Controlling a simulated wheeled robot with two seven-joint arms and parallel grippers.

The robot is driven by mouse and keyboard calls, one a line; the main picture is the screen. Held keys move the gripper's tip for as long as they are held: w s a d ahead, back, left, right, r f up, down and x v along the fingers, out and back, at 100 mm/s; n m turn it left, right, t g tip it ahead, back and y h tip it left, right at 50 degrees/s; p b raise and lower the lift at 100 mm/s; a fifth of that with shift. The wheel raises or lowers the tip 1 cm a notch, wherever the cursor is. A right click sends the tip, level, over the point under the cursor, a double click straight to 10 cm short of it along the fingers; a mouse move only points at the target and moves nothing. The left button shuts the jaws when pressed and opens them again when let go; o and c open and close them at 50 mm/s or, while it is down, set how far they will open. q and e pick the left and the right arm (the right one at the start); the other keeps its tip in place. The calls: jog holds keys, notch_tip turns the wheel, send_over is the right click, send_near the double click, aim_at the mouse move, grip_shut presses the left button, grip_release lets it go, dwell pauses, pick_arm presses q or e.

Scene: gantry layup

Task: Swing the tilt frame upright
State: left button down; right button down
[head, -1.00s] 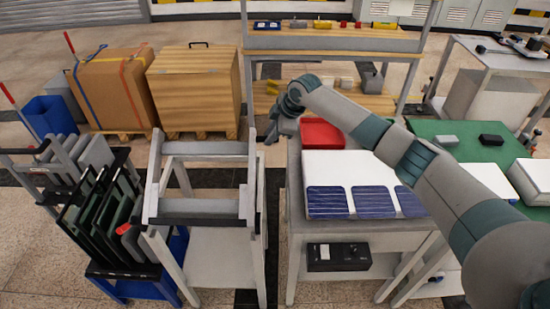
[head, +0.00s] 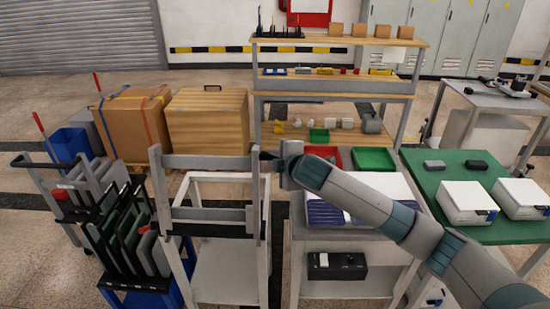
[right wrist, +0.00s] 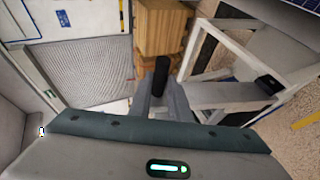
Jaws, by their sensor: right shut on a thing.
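The grey tilt frame (head: 209,161) stands close to upright in the head view, at the front of a white stand (head: 225,268). It has two side posts, an upper crossbar and a lower crossbar with a dark strip. My right gripper (head: 272,163) is at the upper part of its right post. In the right wrist view my right gripper (right wrist: 161,98) is shut around a black handle (right wrist: 161,70); the grip hides where the handle joins the frame. My left gripper is not in view.
A rack of dark and grey panels (head: 122,235) stands close to the left of the frame. A bench with trays and blue panels (head: 325,212) stands to the right, under my right arm. Wooden crates (head: 208,125) and a shelf unit (head: 335,87) are behind.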

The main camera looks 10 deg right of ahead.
jog(key=s+a+t, duration=0.1)
jog(key=s+a, duration=0.1)
jog(key=s, duration=0.5)
jog(key=shift+s+a+f+t, duration=0.15)
jog(key=shift+s+f+t, duration=0.05)
jog(key=shift+s+t, duration=0.1)
jog(key=shift+f, duration=0.1)
jog(key=c, duration=1.6)
grip_release()
jog(key=shift+s, duration=0.1)
jog(key=shift+c, duration=0.2)
jog(key=shift+r, duration=0.2)
